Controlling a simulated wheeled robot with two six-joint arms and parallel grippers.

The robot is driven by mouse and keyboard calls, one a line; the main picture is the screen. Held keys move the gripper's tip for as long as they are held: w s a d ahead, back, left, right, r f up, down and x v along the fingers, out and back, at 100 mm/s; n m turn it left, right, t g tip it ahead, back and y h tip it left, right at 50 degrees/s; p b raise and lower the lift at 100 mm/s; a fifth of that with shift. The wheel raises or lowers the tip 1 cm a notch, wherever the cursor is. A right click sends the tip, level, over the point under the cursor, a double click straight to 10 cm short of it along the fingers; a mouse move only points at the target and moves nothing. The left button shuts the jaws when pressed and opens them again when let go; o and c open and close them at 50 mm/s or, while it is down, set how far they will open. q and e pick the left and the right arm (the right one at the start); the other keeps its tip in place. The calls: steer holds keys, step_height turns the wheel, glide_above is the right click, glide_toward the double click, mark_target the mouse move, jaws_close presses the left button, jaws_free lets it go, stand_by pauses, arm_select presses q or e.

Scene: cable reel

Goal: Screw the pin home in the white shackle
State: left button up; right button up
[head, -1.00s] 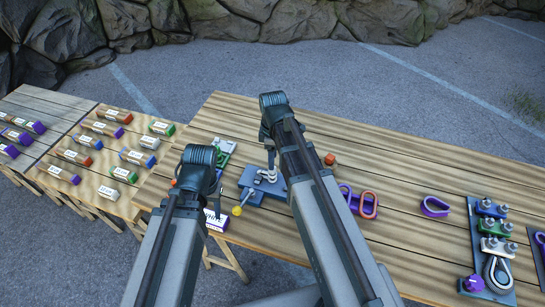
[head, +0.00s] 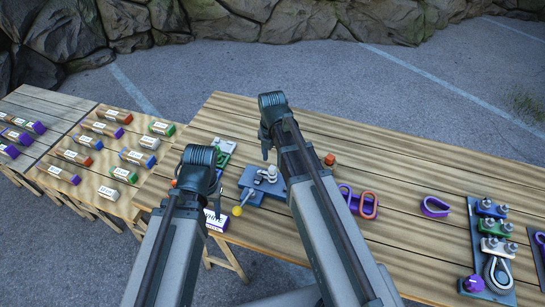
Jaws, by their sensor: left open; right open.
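The white shackle (head: 271,174) stands on a blue-grey block (head: 258,190) on the table, just beyond my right arm. It is small in the head view, and I cannot tell how far its pin is in.
A purple-and-white labelled block (head: 216,222) lies below my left gripper. A green part (head: 223,150) lies behind it. An orange piece (head: 329,159), purple and orange loops (head: 369,205) and a purple shackle (head: 434,207) lie to the right. Clamps on a board (head: 492,245) stand far right.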

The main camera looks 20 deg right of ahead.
mark_target(272, 167)
steer(key=shift+f, duration=0.1)
stand_by(0.3)
steer(key=shift+f+b, duration=2.3)
steer(key=shift+b, duration=0.1)
jaws_close()
steer(key=m, duration=0.5)
steer(key=shift+m, duration=0.4)
steer(key=m, duration=0.6)
